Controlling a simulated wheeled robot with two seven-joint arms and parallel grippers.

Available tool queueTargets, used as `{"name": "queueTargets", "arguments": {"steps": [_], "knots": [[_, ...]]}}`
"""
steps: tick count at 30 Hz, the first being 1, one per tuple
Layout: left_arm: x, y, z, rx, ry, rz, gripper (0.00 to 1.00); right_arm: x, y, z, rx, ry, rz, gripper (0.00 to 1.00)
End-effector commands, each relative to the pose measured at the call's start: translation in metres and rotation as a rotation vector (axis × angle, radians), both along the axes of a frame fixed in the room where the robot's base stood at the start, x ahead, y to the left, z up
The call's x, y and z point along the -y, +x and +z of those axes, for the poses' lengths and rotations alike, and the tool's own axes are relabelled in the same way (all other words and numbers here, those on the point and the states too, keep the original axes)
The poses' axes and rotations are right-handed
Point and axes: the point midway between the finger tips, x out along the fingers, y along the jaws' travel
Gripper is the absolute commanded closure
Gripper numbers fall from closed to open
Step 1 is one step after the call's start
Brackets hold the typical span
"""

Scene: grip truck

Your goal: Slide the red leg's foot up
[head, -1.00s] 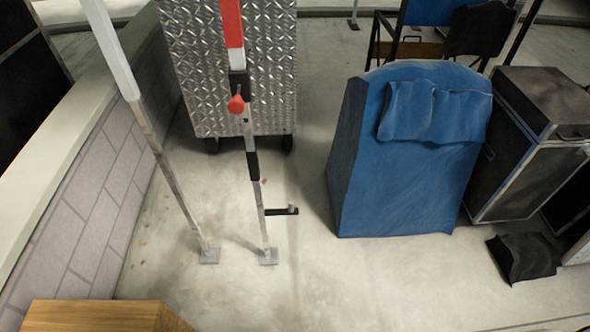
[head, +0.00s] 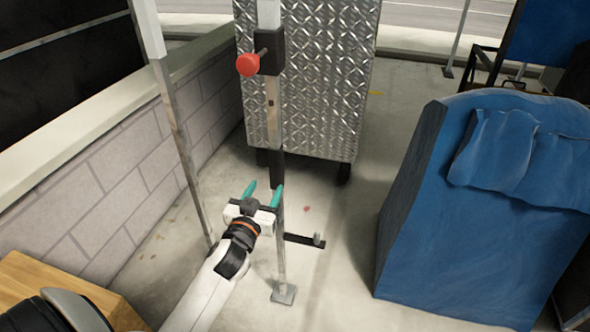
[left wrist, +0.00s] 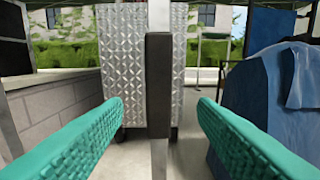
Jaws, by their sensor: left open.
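The red leg shows in the head view as a slim grey upright with a black collar and red knob (head: 248,65). Its red upper section is out of frame. Lower down it has a black sleeve (head: 276,168), and its flat foot plate (head: 284,293) rests on the floor. My left gripper (head: 263,192) is open beside the lower leg, its teal fingers pointing away. In the left wrist view the black sleeve (left wrist: 159,85) and grey leg below appear centred between the open fingers, apart from both. I cannot tell how deep the leg sits between them. My right gripper is not in view.
A pale second leg (head: 180,130) stands close to the left, by a block wall (head: 110,175). A diamond-plate box (head: 330,80) stands behind. A black bar (head: 305,240) juts out near the floor. A blue-covered object (head: 480,210) is at right, with bare floor between.

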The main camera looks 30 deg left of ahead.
Motion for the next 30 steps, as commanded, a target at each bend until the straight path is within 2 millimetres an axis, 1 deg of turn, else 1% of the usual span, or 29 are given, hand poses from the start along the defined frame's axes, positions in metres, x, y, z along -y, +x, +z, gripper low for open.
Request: {"name": "queueTargets", "arguments": {"steps": [5, 9, 13, 14, 15, 18, 21, 30], "knots": [[-0.007, 0.031, 0.0, 0.001, 0.002, -0.001, 0.47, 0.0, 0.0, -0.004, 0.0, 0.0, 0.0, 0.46], [-0.014, 0.059, 0.0, -0.001, 0.003, -0.001, 0.47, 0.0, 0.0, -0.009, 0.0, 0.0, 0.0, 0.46], [-0.02, 0.082, 0.0, -0.002, 0.003, 0.0, 0.47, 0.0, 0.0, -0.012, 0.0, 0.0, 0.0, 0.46], [-0.02, 0.086, -0.001, -0.002, 0.003, -0.001, 0.47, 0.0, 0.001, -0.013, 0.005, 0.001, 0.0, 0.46], [-0.021, 0.092, -0.001, -0.002, 0.001, -0.001, 0.47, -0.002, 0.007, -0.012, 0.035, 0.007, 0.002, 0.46], [-0.024, 0.102, -0.001, -0.002, 0.001, -0.001, 0.47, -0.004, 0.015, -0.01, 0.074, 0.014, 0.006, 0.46], [-0.025, 0.107, -0.001, -0.003, 0.001, -0.001, 0.47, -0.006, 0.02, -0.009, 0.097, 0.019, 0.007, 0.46], [-0.026, 0.109, 0.0, -0.004, 0.0, -0.001, 0.47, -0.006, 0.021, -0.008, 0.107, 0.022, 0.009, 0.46]]}}
